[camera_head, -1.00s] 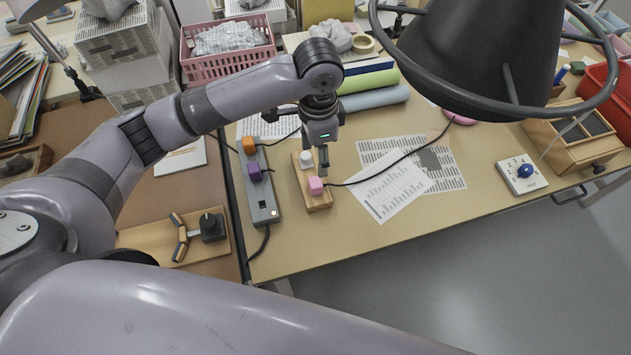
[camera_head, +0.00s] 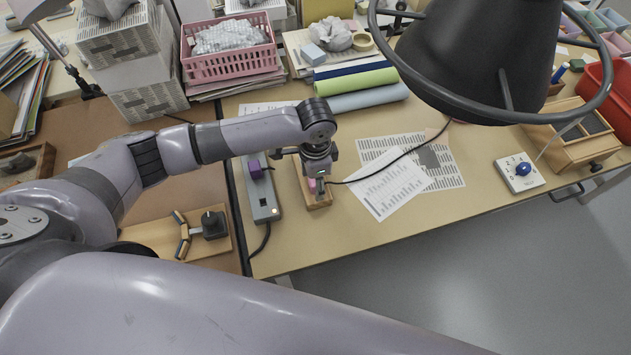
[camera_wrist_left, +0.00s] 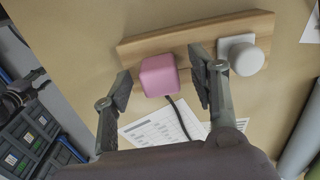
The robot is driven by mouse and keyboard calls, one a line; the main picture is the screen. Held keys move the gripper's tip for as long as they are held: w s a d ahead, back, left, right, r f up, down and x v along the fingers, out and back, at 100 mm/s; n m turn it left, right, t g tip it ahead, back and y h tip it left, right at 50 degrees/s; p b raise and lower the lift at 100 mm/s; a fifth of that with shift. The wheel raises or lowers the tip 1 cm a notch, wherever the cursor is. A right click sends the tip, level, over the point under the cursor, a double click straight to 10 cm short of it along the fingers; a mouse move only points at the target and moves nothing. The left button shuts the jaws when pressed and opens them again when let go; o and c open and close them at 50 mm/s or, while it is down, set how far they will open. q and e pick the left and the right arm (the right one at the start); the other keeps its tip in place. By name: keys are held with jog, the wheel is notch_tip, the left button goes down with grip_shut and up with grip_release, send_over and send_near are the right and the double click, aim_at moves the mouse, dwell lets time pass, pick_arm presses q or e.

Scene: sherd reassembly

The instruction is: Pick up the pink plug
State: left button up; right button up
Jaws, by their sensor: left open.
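The pink plug (camera_wrist_left: 159,76) is a rounded pink cube with a dark cable, on a wooden board (camera_wrist_left: 130,47). In the left wrist view it sits between the two open fingers of my left gripper (camera_wrist_left: 162,90), with a gap to the finger on each side. In the head view my left gripper (camera_head: 319,188) is over the board (camera_head: 318,205), and the pink plug (camera_head: 312,185) is mostly hidden behind it. A white round knob (camera_wrist_left: 245,58) on the same board is close beside the right-hand finger. My right gripper is not in view.
A grey power strip (camera_head: 264,204) with a purple plug (camera_head: 255,169) stands left of the board. Printed sheets (camera_head: 390,190) lie to the right. A dark lamp shade (camera_head: 480,60) hangs at upper right. The table front right of the board is clear.

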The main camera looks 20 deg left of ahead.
pick_arm(q)
jog(key=shift+c, duration=0.4)
jog(key=c, duration=1.1)
jog(key=shift+r, duration=0.15)
